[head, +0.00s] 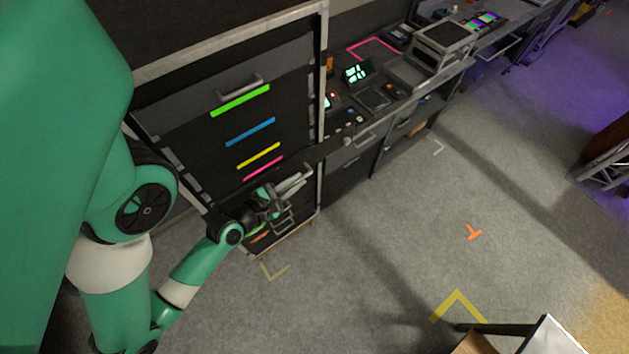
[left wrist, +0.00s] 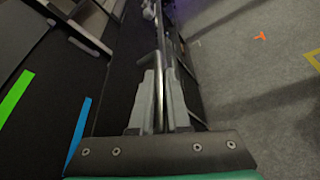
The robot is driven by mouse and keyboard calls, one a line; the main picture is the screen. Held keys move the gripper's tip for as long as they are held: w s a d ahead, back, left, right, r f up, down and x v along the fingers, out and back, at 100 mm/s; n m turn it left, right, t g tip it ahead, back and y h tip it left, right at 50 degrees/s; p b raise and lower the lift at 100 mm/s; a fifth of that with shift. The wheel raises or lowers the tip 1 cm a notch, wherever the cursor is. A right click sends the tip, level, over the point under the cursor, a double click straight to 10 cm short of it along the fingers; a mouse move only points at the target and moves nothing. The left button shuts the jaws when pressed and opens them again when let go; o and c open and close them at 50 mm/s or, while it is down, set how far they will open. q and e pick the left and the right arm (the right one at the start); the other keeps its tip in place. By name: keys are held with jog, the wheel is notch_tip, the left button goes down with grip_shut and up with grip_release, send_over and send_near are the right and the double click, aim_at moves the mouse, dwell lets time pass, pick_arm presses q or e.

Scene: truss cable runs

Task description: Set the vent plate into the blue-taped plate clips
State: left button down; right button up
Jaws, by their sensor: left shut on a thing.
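My left gripper (head: 290,184) is near the lower right of the dark rack front, close to its right post. In the left wrist view, its grey fingers (left wrist: 164,95) are shut on a thin silver bar (left wrist: 159,65). I cannot tell whether this bar belongs to the vent plate; no plate shows clearly. The blue tape (head: 250,131) runs across the rack front between the green and yellow strips, above and left of the gripper. It also shows in the left wrist view (left wrist: 77,132). The blue-taped clips are too small to make out. My right gripper is out of view.
The rack front also carries green (head: 240,100), yellow (head: 258,155) and pink (head: 263,168) strips, with a handle (head: 240,86) above the green one. A metal post (head: 320,75) edges the rack. A bench with devices (head: 375,97) stands right. The carpet (head: 400,220) is mostly clear.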

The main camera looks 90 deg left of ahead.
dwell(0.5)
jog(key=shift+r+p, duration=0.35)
jog(key=shift+p, duration=0.1)
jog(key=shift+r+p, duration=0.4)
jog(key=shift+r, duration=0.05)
dwell(0.4)
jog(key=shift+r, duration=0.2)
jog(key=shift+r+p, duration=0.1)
jog(key=shift+p, duration=0.25)
dwell(0.4)
